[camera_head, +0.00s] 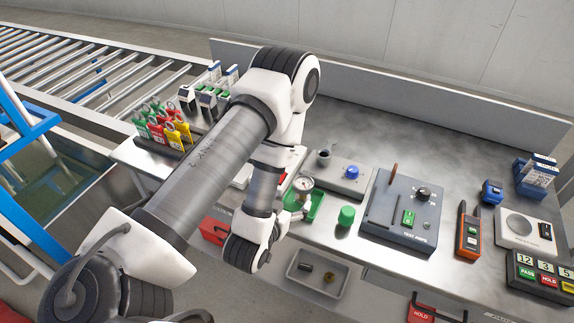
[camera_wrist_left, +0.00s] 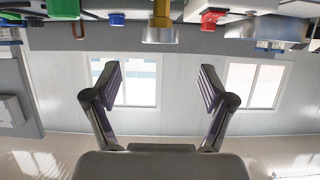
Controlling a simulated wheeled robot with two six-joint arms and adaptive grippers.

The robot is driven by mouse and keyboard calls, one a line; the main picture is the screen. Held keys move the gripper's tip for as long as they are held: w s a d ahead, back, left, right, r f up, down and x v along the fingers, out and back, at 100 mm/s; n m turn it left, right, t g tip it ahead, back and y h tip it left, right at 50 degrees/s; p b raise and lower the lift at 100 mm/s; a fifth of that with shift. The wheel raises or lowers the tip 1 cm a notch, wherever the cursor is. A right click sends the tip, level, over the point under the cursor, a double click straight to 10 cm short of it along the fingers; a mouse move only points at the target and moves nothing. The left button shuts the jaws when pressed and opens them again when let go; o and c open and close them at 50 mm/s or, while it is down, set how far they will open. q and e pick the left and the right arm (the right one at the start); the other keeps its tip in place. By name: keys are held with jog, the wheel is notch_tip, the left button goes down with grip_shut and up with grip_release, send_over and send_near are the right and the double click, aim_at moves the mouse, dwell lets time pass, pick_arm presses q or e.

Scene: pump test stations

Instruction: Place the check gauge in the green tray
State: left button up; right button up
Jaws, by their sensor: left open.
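The check gauge (camera_head: 304,184) has a round white dial and shows at the green tray (camera_head: 318,207), just right of my left wrist. In the left wrist view a silver case on a brass stem (camera_wrist_left: 162,18), apparently the gauge, is at the top edge. I cannot tell whether the gauge rests in the tray or stands beside it. My left gripper (camera_wrist_left: 155,85) is open, with nothing between its fingers. In the head view my arm covers much of that area, and the fingers are hard to make out. My right gripper is not in view.
A green knob (camera_head: 346,216) and a blue knob (camera_head: 352,171) are right of the tray. A dark test box (camera_head: 400,213) stands farther right. Tagged racks (camera_head: 165,130) stand left, behind my arm.

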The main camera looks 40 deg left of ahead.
pick_arm(q)
jog(key=s+d+f+m+g+h, duration=0.1)
jog(key=s+d+f+g, duration=0.2)
jog(key=s+f+g, duration=0.3)
jog(key=s+d+f+m+g+h, duration=0.1)
jog(key=s+d+f+g+h, duration=0.1)
jog(key=s+f+g, duration=0.5)
jog(key=s+d+f, duration=0.1)
jog(key=s, duration=0.4)
jog(key=shift+s+d, duration=0.15)
jog(key=shift+s, duration=0.25)
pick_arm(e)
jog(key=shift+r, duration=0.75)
